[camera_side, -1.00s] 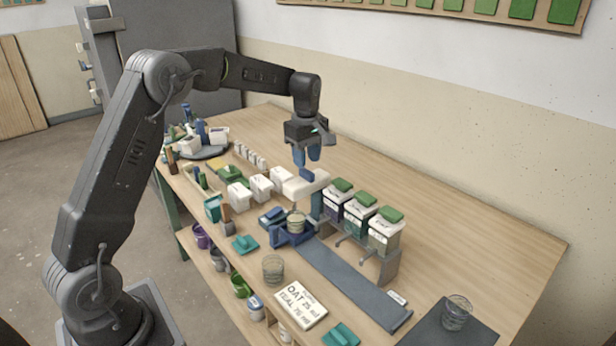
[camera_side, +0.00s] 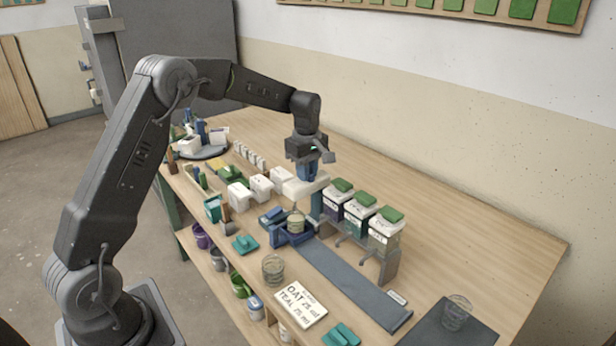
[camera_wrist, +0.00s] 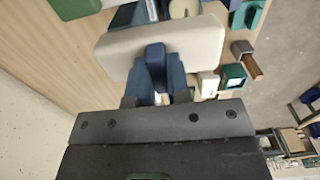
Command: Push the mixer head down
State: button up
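The mixer head is a white block (camera_side: 302,187) on a blue post (camera_side: 316,205), standing at the upper end of a dark strip. A cup (camera_side: 296,222) of pale content stands in a blue holder below it. In the wrist view the white head (camera_wrist: 195,42) lies across the picture with a blue knob (camera_wrist: 155,57) on top. My gripper (camera_side: 306,178) is down at the head, its blue fingers (camera_wrist: 158,80) on either side of the knob. I cannot tell whether they press on it. The fingertips are partly hidden.
Several buckets with green lids (camera_side: 363,213) stand on a rack right of the mixer. A clear glass (camera_side: 273,269) and a written card (camera_side: 300,302) are in front. Another glass (camera_side: 457,312) stands on a dark mat.

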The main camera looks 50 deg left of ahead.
aim_at(307, 189)
grip_shut()
jog(key=shift+f, duration=3)
jog(key=o, duration=0.5)
grip_release()
jog(key=shift+r, duration=0.1)
jog(key=shift+r, duration=3.4)
